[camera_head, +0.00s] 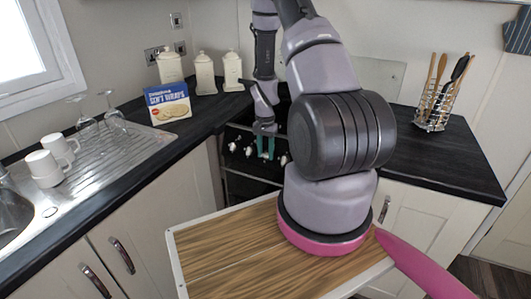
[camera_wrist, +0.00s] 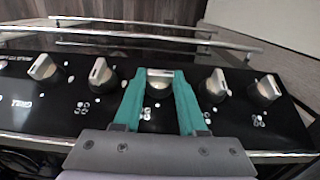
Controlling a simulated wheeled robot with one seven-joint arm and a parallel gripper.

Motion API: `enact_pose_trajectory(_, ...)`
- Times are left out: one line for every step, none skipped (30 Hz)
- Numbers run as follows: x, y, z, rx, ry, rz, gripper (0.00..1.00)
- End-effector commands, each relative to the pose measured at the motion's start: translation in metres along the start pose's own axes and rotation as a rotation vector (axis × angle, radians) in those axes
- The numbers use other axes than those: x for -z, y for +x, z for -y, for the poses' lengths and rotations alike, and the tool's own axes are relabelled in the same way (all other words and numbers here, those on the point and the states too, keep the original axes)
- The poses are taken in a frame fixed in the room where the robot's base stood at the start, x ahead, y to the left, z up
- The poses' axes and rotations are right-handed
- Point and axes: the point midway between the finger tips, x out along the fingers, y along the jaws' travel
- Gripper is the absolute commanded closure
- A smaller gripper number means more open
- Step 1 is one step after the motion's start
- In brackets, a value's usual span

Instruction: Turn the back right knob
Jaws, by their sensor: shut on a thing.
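A row of several silver knobs sits on a black stove panel (camera_wrist: 75,100). In the wrist view the middle knob (camera_wrist: 161,73) stands between the teal fingers of my gripper (camera_wrist: 159,83), which are shut on it. Two more knobs (camera_wrist: 100,73) (camera_wrist: 42,68) are on the left and two (camera_wrist: 215,84) (camera_wrist: 266,90) on the right. Dot marks beside the knobs are too small to read for sure. In the head view my gripper (camera_head: 265,146) is at the stove front, with knobs (camera_head: 249,151) showing on both sides. My arm hides most of the stove top.
Metal rails (camera_wrist: 135,37) run across the stove near the knobs. Dark worktops (camera_head: 445,165) flank the stove. A blue box (camera_head: 168,104), white canisters (camera_head: 205,74), glasses and mugs stand on the left. A utensil rack (camera_head: 437,112) stands on the right.

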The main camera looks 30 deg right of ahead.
Motion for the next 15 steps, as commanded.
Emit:
enact_pose_trajectory(0.0, -0.0002, 0.001, -0.007, -0.006, -0.002, 1.0)
enact_pose_trajectory(0.0002, -0.0002, 0.0013, -0.013, -0.009, -0.002, 1.0)
enact_pose_trajectory(0.0, -0.0003, 0.0017, -0.023, -0.013, -0.002, 1.0)
enact_pose_trajectory(-0.0003, -0.0003, 0.0023, -0.032, -0.018, -0.002, 1.0)
enact_pose_trajectory(0.0, -0.0003, 0.0024, -0.042, -0.023, -0.003, 1.0)
enact_pose_trajectory(-0.0007, -0.0002, 0.003, -0.059, -0.032, -0.002, 1.0)
enact_pose_trajectory(-0.0002, -0.0001, 0.0031, -0.072, -0.038, -0.003, 1.0)
enact_pose_trajectory(-0.0007, 0.0, 0.0039, -0.088, -0.046, -0.002, 1.0)
enact_pose_trajectory(-0.0005, 0.0002, 0.0043, -0.109, -0.056, -0.003, 1.0)
enact_pose_trajectory(-0.0008, 0.0003, 0.0046, -0.127, -0.064, -0.003, 1.0)
enact_pose_trajectory(-0.0008, 0.0003, 0.005, -0.146, -0.074, -0.003, 1.0)
enact_pose_trajectory(-0.0006, 0.0002, 0.0059, -0.171, -0.086, -0.004, 1.0)
enact_pose_trajectory(-0.0008, 0.0005, 0.0062, -0.19, -0.095, -0.004, 1.0)
enact_pose_trajectory(-0.0007, 0.0007, 0.006, -0.212, -0.105, -0.003, 1.0)
enact_pose_trajectory(-0.0008, 0.0007, 0.0071, -0.239, -0.118, -0.004, 1.0)
